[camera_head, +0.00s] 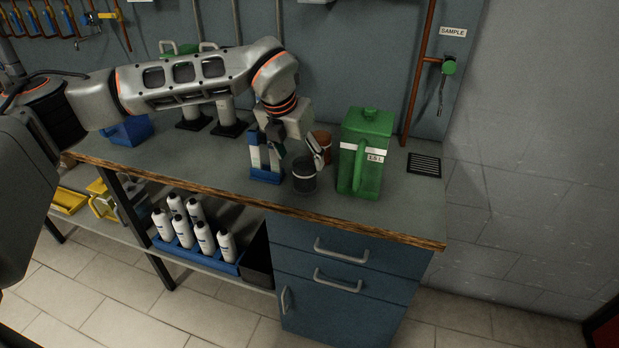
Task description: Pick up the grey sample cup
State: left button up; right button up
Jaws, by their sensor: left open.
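The grey sample cup (304,176) is dark, with a light band near its rim. It stands upright on the workbench, left of the green jug. My left gripper (297,156) reaches down from above, just over the cup's rim. Its fingers are apart, one toward each side of the cup's top, and they partly hide the rim. I cannot tell whether they touch the cup. My right gripper is out of view.
A large green lidded jug (376,140) stands close to the right of the cup. A brown cup (323,143) is behind it, and a blue-and-white item (264,173) is close on the left. The workbench (365,214) is clear in front. A dark grate (424,165) lies at right.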

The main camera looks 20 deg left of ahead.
aim_at(304, 169)
pick_arm(q)
jog(key=shift+x, duration=3.2)
jog(key=shift+d, duration=0.1)
jog(key=c, duration=1.1)
